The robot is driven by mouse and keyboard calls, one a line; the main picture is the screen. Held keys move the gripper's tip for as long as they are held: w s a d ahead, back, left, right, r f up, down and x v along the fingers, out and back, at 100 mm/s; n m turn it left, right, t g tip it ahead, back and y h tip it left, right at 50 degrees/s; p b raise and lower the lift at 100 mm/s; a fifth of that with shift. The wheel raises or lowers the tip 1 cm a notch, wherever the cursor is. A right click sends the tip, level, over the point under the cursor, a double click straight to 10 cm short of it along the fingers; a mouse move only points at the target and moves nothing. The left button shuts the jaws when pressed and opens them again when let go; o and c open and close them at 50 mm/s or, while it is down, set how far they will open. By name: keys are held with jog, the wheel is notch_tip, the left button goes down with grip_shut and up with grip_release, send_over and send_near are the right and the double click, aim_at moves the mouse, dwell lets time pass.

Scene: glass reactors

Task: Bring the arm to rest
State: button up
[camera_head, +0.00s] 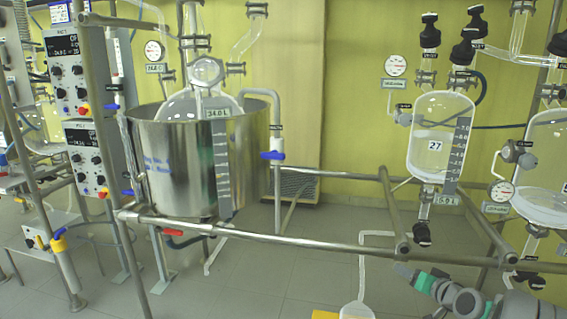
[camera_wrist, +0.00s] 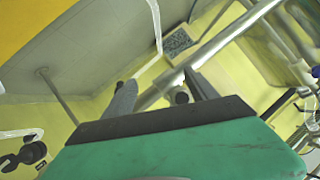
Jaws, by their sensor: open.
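My gripper (camera_wrist: 160,95) shows in the wrist view with its two dark fingers spread apart and nothing held between them. A metal rail and a black knob lie behind the fingers in that view. In the head view my arm (camera_head: 465,300) enters at the bottom right, with green parts near its end, below the front metal rail. The gripper's fingertips are hard to make out there.
A steel vessel (camera_head: 175,165) with a glass reactor stands at the left. A glass vessel labelled 27 (camera_head: 428,160) hangs at the right, above my arm. A horizontal metal rail (camera_head: 300,240) crosses the front.

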jog(key=s+a+r+n+g+y+p, duration=0.1)
jog(key=s+a+r+n+g+p, duration=0.15)
jog(key=a+r+p, duration=0.55)
jog(key=s+a+r+n+g+p, duration=0.2)
jog(key=s+a+r+g+p, duration=0.15)
jog(key=a+r, duration=0.55)
jog(key=s+a+r+g+p, duration=0.2)
jog(key=s+a+r+p, duration=0.1)
jog(key=s, duration=0.7)
jog(key=s+a+r+n+g+h+p, duration=0.1)
jog(key=s+a+r+p, duration=0.2)
jog(key=s+a+p, duration=0.2)
jog(key=s+a, duration=0.2)
jog(key=s, duration=0.2)
jog(key=shift+s+a+r+g+h+p, duration=0.25)
jog(key=shift+s+a+g+h+p, duration=0.05)
jog(key=shift+s+a+g+p, duration=0.1)
